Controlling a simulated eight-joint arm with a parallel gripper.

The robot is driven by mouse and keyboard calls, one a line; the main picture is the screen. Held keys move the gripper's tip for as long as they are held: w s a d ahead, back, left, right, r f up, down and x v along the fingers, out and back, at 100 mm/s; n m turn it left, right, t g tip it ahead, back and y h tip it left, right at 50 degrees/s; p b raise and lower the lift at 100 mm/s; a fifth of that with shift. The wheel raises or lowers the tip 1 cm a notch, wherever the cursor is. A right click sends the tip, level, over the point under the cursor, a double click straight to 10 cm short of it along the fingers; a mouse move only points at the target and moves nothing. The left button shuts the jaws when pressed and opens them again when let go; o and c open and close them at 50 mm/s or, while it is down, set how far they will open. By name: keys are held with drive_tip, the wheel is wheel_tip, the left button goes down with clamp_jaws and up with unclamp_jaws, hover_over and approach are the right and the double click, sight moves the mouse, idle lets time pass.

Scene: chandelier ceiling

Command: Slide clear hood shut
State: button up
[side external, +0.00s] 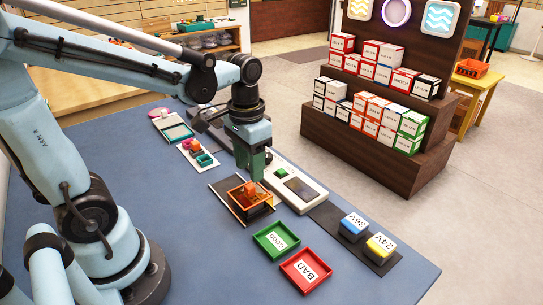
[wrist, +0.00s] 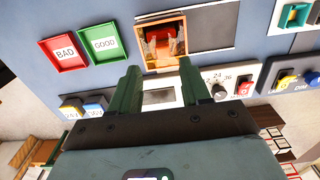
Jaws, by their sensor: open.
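An amber-framed box (side external: 251,208) stands on the blue table with an orange-red part inside. It also shows in the wrist view (wrist: 144,59), at the top centre, where its inside is visible. A dark flat panel (wrist: 212,29) lies directly beside it. I cannot clearly make out the clear hood or how far it covers the box. My gripper (side external: 254,174) points down behind the box, close to the white switch panel. In the wrist view my gripper's green fingers (wrist: 160,72) are apart, with nothing held between them; the box lies beyond their tips.
The white panel (side external: 294,186) has a display, dial and red switch (wrist: 245,87). A green GOOD tray (side external: 276,240) and red BAD tray (side external: 306,270) lie in front. Blue and yellow blocks (side external: 381,247) sit at right. The front table area is clear.

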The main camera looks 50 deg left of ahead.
wheel_tip(320, 180, up, 7)
idle(0.4)
wheel_tip(320, 180, up, 5)
hover_over(251, 187)
idle(0.7)
drive_tip(key=shift+c, duration=0.5)
clamp_jaws()
drive_tip(key=shift+f, duration=0.15)
idle(0.8)
wheel_tip(251, 187, down, 9)
drive_tip(key=d+t, duration=0.2)
drive_tip(key=t, duration=0.5)
drive_tip(key=shift+s, duration=0.3)
